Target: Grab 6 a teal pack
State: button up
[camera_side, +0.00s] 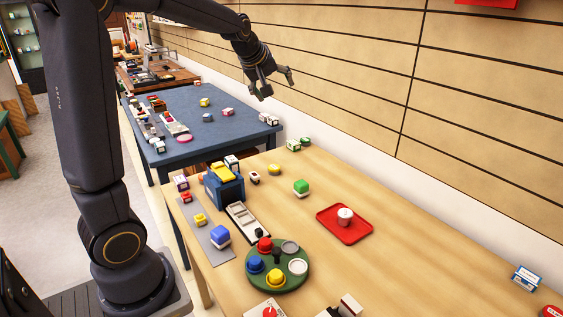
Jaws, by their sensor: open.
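Two small green-and-white packs sit close together at the back edge of the wooden table, the left one (293,145) and the right one (305,142). Their colour may be teal; at this size I cannot tell for certain. My gripper (276,87) is open and empty. It hangs in the air in front of the panelled wall and appears above the two green-and-white packs in the picture, well clear of them.
A blue table (190,103) with small items stands behind. The table's middle right is clear.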

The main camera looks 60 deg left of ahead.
jog(key=w+a+f+n+g+y, duration=0.2)
jog(key=a+f+n, duration=0.1)
jog(key=a+f, duration=0.75)
jog(key=n+g, duration=0.1)
jog(key=g, duration=0.3)
send_near(231, 159)
jog(key=x, duration=0.5)
jog(key=shift+s, duration=0.15)
jog(key=shift+x, duration=3.05)
jog(key=shift+c, duration=0.4)
jog(key=c, duration=1.3)
jog(key=shift+o, duration=0.2)
